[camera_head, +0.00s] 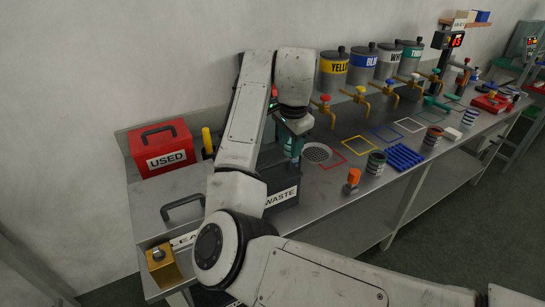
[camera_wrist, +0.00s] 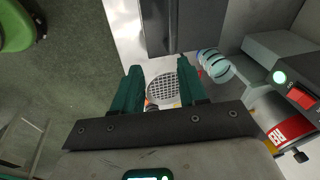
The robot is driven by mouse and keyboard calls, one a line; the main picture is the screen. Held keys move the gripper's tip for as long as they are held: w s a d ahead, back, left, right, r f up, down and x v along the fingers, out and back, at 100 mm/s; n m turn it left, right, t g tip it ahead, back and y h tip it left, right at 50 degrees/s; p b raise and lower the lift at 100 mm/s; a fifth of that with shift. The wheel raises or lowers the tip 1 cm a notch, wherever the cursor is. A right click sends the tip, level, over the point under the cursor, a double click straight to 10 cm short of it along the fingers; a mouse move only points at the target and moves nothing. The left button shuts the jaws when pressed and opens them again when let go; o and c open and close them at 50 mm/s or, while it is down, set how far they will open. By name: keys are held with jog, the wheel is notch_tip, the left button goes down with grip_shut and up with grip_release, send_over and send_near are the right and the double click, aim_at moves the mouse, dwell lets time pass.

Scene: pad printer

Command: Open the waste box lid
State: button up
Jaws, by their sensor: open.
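The dark waste box (camera_head: 285,183) with a white WASTE label stands on the steel bench in the head view, partly hidden behind my arm. Its lid cannot be made out clearly there. In the wrist view a dark grey box shape, probably the waste box (camera_wrist: 160,28), enters at the top edge, just beyond my fingertips. My gripper (camera_wrist: 160,72) has its two green fingers spread with nothing held between them.
A round drain grate (camera_head: 317,153) lies right of the waste box; the wrist view shows it below my fingers. A red USED box (camera_head: 163,148) stands at the left.

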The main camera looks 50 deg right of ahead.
aim_at(273, 163)
notch_tip(273, 163, up, 4)
jog(key=w+a+f+m+y, duration=0.1)
jog(key=w+a, duration=0.1)
jog(key=f, duration=0.3)
jog(key=w+f, duration=0.1)
jog(key=f, duration=0.2)
jog(key=w+f+p, duration=0.1)
jog(key=f, duration=0.3)
jog(key=shift+w+d, duration=0.1)
jog(key=shift+d, duration=0.05)
grip_shut()
jog(key=shift+r, duration=0.1)
